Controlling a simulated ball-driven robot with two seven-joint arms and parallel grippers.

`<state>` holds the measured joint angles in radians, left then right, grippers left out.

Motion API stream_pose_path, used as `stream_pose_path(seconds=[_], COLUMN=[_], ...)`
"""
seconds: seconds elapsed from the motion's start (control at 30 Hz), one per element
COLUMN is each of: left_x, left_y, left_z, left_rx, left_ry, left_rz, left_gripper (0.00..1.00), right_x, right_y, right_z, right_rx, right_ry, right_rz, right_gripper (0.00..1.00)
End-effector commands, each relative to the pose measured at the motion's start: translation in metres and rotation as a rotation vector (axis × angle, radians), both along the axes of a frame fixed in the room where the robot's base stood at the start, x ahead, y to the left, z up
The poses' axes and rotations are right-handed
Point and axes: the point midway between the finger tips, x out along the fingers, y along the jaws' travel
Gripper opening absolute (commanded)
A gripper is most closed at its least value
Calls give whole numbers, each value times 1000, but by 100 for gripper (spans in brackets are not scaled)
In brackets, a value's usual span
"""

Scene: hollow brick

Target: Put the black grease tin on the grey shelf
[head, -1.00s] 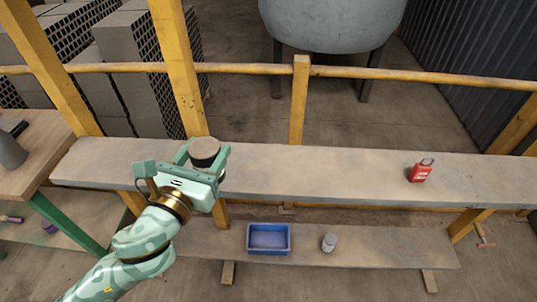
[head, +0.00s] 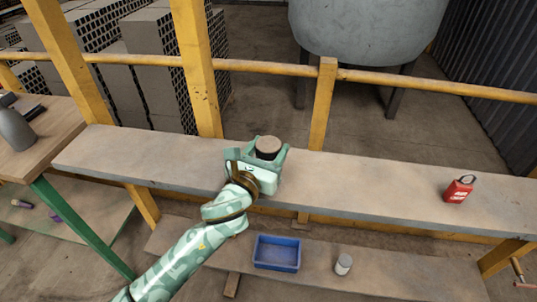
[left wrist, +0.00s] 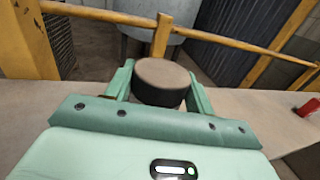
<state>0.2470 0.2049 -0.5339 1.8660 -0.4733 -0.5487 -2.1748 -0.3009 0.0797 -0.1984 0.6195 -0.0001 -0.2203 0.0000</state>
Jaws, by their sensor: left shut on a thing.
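The black grease tin (head: 268,148), round with a brownish lid, is between the fingers of my left gripper (head: 268,152). The gripper is shut on it, at the upper grey shelf (head: 370,185). In the left wrist view the tin (left wrist: 162,80) sits upright between the two green fingers (left wrist: 160,85), in front of the shelf surface (left wrist: 245,110). Whether the tin's base touches the shelf is hidden by the gripper. My right gripper is not in view.
A red padlock-like object (head: 458,190) stands on the shelf at the right. A blue tray (head: 277,266) and a small grey can (head: 343,264) are on the lower board. A wooden table (head: 45,150) is at the left. Yellow posts (head: 196,70) and rails stand behind the shelf.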

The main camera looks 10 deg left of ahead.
Motion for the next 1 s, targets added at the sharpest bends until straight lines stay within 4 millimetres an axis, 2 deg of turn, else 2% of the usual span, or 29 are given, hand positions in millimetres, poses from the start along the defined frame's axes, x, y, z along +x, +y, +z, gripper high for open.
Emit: stream_pose_path(seconds=[0.03, 0.37, 0.4, 0.43, 0.47, 0.77, 0.87, 1.0], left_x=[0, 0, 0, 0, 0, 0, -11, -40], left_y=[0, 0, 0, 0, 0, 0, 3, 10], left_z=[-6, -5, -5, -5, -5, -2, -2, -2], left_rx=[-2, -1, 1, 1, 1, -1, 1, 1], left_ry=[0, -3, -1, -1, -1, -3, -1, 0], left_rz=[0, 0, 0, 0, 0, 0, 0, -1], left_gripper=[16, 16, 65, 73, 75, 75, 75, 75], right_x=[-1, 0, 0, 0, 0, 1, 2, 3], right_y=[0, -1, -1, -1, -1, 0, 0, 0], right_z=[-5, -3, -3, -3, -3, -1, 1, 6], right_rx=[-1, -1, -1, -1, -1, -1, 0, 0], right_ry=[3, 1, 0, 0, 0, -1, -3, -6], right_rz=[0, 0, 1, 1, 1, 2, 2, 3], right_gripper=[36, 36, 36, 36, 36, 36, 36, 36])
